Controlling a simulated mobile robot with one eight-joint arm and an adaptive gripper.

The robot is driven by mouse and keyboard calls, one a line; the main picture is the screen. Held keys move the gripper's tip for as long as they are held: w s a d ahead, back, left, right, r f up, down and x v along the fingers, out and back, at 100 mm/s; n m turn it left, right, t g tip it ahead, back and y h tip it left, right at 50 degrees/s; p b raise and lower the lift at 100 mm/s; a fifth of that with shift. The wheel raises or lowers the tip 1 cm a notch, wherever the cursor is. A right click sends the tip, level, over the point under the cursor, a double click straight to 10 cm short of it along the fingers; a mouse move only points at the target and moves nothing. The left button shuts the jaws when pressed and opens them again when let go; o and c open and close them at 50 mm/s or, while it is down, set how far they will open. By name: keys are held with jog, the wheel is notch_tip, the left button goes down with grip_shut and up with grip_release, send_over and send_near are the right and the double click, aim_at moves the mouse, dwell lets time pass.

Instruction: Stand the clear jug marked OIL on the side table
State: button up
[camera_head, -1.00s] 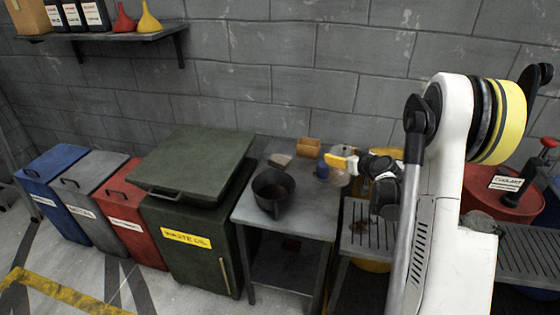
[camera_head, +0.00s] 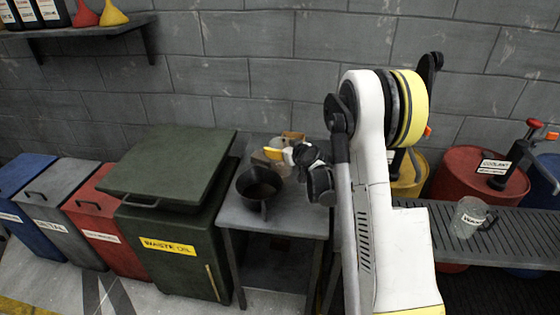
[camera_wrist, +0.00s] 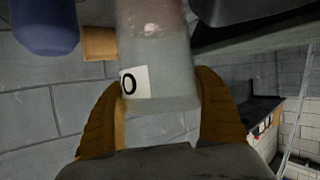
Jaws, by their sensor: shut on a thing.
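The clear jug (camera_wrist: 160,62) is between the two yellow-brown fingers of my gripper (camera_wrist: 160,100) in the wrist view. A white label with a black "O" shows; the rest of the label is out of sight. In the head view my gripper (camera_head: 274,154) is shut on the jug (camera_head: 279,144), over the back right of the grey side table (camera_head: 285,222). The jug is small and partly hidden there. I cannot tell whether its base touches the tabletop.
A black drain pan (camera_head: 257,190) takes up the table's front left. A wooden block (camera_head: 292,136) is at the back; it and a blue object (camera_wrist: 45,27) show in the wrist view. Another clear jug (camera_head: 470,220) stands on the slatted bench (camera_head: 520,235). A green waste bin (camera_head: 165,245) adjoins the table's left.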

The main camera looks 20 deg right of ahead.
jog(key=shift+w+f+b, duration=0.1)
jog(key=shift+f+b, duration=1)
jog(key=shift+f, duration=0.9)
jog(key=shift+f, duration=0.15)
jog(key=o, duration=1.4)
